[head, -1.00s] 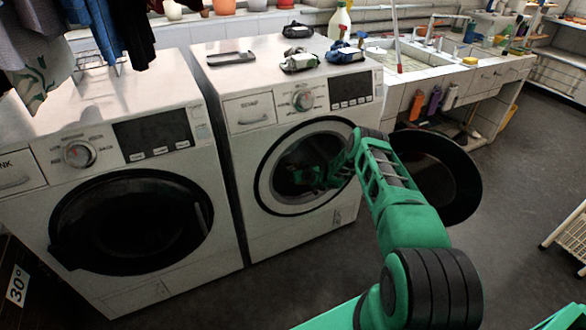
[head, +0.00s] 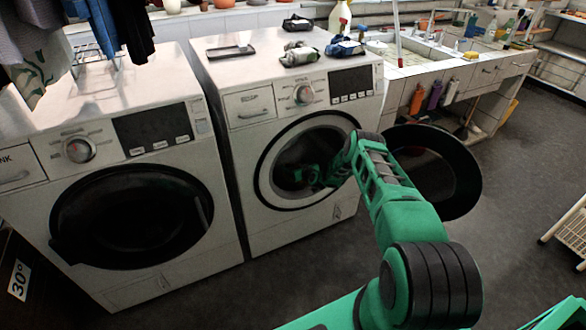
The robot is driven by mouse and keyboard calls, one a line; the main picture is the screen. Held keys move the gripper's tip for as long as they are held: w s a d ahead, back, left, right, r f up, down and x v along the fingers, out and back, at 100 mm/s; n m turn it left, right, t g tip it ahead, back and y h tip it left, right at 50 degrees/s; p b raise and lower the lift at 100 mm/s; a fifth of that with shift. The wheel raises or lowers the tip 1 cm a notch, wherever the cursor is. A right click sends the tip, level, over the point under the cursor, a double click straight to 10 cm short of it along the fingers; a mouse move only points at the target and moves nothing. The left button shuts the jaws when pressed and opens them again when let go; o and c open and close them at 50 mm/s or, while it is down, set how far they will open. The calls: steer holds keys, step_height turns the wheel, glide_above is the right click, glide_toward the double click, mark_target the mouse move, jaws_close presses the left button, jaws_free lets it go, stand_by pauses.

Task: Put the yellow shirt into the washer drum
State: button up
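The right-hand washer (head: 285,230) has its round door (head: 432,170) swung open to the right. My green arm reaches in through the front opening of its drum (head: 287,185). My gripper (head: 305,176) is inside the dark drum mouth, small and shaded. I cannot tell whether its fingers are open or shut, or whether they hold anything. I see no yellow shirt; the drum's inside is too dark to make out any cloth.
Several small folded cloths, including a green-white one (head: 299,53) and a blue one (head: 344,46), lie on the washer top with a dark tray (head: 230,51). A closed washer (head: 130,225) stands left. A tiled sink (head: 425,60) stands behind right.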

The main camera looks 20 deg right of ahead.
steer(key=shift+o, duration=0.7)
steer(key=shift+s, duration=0.1)
steer(key=v, duration=1)
steer(key=shift+s, duration=0.2)
